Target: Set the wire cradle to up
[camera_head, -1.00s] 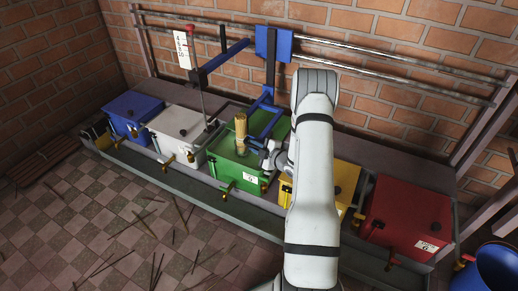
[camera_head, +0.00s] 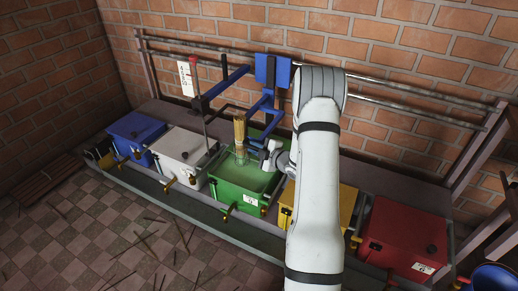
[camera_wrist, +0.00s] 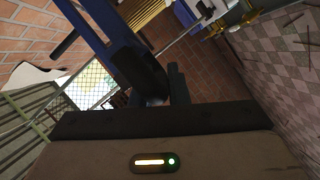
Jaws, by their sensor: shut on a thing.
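The wire cradle (camera_head: 241,154) is a small, pale see-through holder above the green box. It carries an upright bundle of yellow sticks (camera_head: 240,130). A blue frame (camera_head: 271,72) on the wall rails has blue arms reaching down beside it. My gripper (camera_head: 264,153) is just right of the cradle, above the green box (camera_head: 242,188), and is shut on a part of this frame and cradle assembly. The exact gripped part is mostly hidden.
Blue (camera_head: 135,133), white (camera_head: 182,150), yellow (camera_head: 345,205) and red (camera_head: 405,232) boxes with brass taps stand in a row along the wall. A marked white scale (camera_head: 186,77) hangs at left. Thin sticks lie on the open checkered floor.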

